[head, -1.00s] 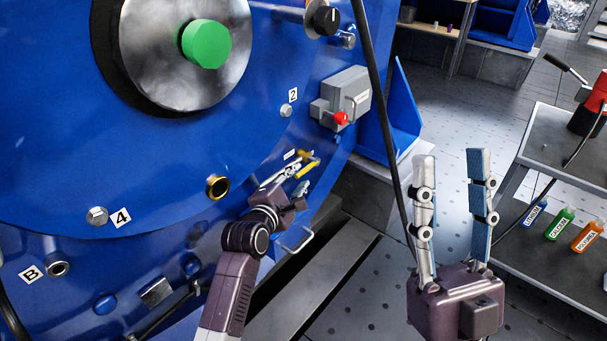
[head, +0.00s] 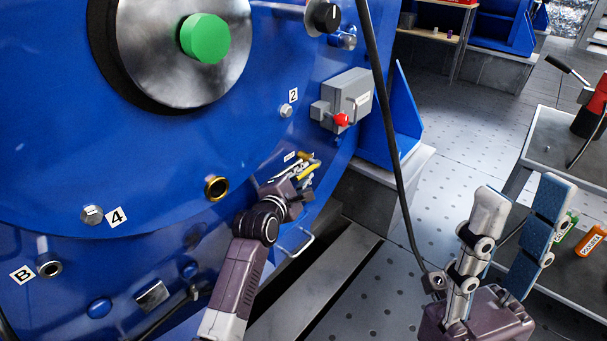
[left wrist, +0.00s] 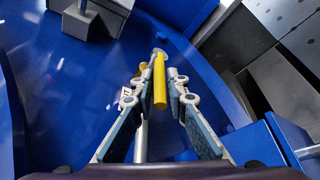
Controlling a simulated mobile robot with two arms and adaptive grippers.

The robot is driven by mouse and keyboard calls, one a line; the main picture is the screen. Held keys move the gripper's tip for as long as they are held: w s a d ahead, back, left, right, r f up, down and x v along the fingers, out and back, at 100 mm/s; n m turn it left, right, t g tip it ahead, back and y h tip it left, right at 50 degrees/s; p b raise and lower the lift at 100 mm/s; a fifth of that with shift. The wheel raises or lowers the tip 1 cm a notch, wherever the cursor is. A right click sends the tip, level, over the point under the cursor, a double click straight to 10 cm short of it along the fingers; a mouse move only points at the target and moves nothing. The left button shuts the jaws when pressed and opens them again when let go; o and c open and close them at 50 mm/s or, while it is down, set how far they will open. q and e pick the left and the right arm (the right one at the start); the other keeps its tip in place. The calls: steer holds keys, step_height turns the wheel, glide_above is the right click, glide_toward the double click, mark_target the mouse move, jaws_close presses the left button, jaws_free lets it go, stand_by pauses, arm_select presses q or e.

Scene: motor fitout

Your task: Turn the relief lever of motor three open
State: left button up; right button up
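The yellow relief lever (head: 308,170) sits on the lower right of the blue motor housing, by a small white label too small to read. My left gripper (head: 300,172) is at it in the head view, partly hiding it. In the left wrist view the lever's yellow handle (left wrist: 159,85) lies between the two fingers of my left gripper (left wrist: 157,78). The fingers are apart, with gaps showing beside the handle. A metal pivot shows at the handle's far end. My right gripper (head: 522,190) is open and empty at the lower right, away from the motor.
A grey box with a red knob (head: 341,119) is mounted above the lever. A black cable (head: 385,130) hangs right of the motor. A bench (head: 550,150) with bottles stands at the right. A metal handle (head: 296,243) sticks out below my left gripper.

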arm_select(q)
jaws_close()
steer(key=shift+f+b, duration=0.5)
steer(key=shift+b, duration=0.15)
steer(key=shift+t+b, duration=0.4)
steer(key=shift+t, duration=0.1)
steer(key=shift+r, duration=0.1)
steer(key=o, duration=0.5)
jaws_free()
steer(key=shift+o, duration=0.2)
